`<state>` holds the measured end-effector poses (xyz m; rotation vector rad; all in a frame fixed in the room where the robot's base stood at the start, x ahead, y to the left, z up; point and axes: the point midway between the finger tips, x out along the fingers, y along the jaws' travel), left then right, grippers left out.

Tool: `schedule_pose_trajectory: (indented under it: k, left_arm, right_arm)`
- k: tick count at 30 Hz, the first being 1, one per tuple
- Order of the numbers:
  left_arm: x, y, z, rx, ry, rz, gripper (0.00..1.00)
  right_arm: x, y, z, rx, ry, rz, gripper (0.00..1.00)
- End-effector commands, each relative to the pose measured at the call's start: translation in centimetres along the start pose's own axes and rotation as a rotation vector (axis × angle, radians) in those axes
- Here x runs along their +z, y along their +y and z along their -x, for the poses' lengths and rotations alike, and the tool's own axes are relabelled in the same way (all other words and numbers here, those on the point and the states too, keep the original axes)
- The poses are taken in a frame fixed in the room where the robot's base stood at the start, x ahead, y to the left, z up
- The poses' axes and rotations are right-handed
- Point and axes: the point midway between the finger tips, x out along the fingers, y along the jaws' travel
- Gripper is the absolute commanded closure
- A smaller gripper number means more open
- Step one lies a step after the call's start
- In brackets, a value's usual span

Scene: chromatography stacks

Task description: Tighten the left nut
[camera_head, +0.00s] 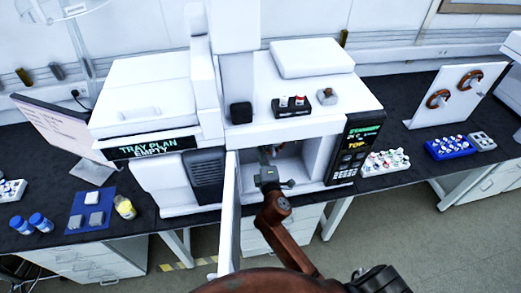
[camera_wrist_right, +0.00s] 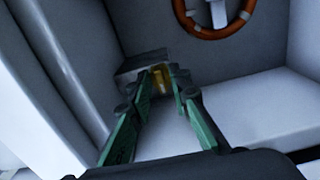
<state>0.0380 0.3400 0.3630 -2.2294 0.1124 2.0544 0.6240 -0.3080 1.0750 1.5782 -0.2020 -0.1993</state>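My right gripper (camera_head: 267,160) reaches into the open oven of the white instrument (camera_head: 318,165) in the head view. In the right wrist view its two green fingers (camera_wrist_right: 161,88) stand apart, one on each side of a small brass nut (camera_wrist_right: 158,80). The nut sits at a grey block on the oven's inner wall. I cannot tell whether the fingertips touch it. In the head view the gripper mostly covers the nut. My left gripper is not in view.
A copper-coloured column coil (camera_wrist_right: 215,22) hangs close by in the oven. The open oven door (camera_head: 229,215) stands just left of my right arm. A vial rack (camera_head: 385,162) is right of the instrument. A white panel (camera_head: 455,95) with two coils stands farther right.

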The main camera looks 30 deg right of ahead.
Motion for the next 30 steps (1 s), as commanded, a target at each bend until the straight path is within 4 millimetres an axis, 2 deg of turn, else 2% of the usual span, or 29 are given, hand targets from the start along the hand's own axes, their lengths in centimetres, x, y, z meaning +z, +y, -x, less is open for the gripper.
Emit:
schedule_pose_trajectory:
  k: [10,14,17,24,30]
  left_arm:
    - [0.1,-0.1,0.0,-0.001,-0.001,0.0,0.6]
    - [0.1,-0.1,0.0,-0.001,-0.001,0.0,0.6]
    - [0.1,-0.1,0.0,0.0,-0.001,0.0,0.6]
    - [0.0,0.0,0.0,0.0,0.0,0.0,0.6]
    - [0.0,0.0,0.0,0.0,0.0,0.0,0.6]
  right_arm:
    - [-0.1,0.0,0.1,0.0,0.002,0.001,0.75]
    - [-0.1,-0.1,0.9,-0.002,0.002,0.001,0.75]
    - [-0.1,-0.2,2.4,-0.003,0.001,0.0,0.75]
    - [0.0,-0.2,7.5,-0.004,0.0,-0.001,0.75]
    - [0.0,-0.1,10.7,-0.003,0.0,0.001,0.75]
